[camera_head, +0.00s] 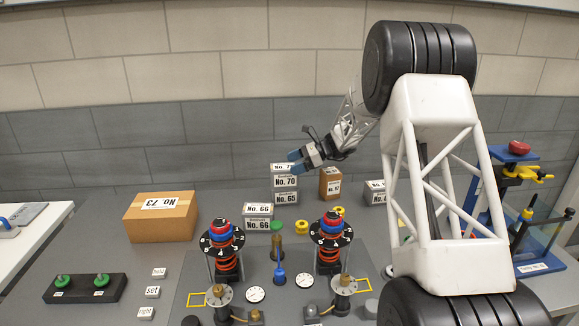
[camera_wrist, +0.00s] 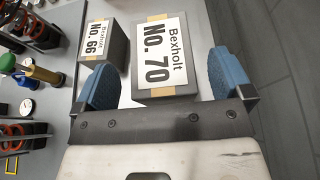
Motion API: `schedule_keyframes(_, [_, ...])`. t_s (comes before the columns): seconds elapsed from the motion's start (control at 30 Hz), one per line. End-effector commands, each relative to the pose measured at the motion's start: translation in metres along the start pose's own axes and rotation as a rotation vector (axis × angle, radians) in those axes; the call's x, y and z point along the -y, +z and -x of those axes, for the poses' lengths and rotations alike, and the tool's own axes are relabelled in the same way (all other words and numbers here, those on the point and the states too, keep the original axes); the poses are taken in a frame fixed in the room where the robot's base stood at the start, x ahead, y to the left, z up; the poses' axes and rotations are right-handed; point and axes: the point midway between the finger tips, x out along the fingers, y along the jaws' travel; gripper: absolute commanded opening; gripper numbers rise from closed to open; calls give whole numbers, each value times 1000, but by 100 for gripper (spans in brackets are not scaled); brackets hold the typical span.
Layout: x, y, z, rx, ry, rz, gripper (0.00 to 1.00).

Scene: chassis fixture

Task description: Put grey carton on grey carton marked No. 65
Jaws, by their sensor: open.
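A grey carton labelled No. 70 (camera_head: 286,183) sits squarely on a grey carton marked No. 65 (camera_head: 285,198) at the back of the table. My gripper (camera_head: 294,161) is open at the top of this stack. In the wrist view the No. 70 carton (camera_wrist: 161,50), with tan tape, lies between the two blue fingers, one on each side. Whether the fingers touch it, I cannot tell. The No. 65 carton is hidden beneath it in the wrist view. A grey No. 66 carton (camera_head: 257,224) stands in front and left; it also shows in the wrist view (camera_wrist: 103,55).
A large brown No. 73 box (camera_head: 161,215) stands left. A small brown carton (camera_head: 331,183) and another grey carton (camera_head: 376,191) stand right of the stack. Dial fixtures with red springs (camera_head: 223,245) fill the front middle. A blue frame (camera_head: 510,180) stands at right.

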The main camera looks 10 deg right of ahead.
Motion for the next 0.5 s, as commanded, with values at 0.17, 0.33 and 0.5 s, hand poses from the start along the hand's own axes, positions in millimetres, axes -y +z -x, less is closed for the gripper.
schedule_keyframes(0.17, [0,0,29,0,-3,1,98])
schedule_keyframes(0.33, [0,0,57,0,-3,0,98])
schedule_keyframes(0.5, [0,0,80,-1,-3,0,98])
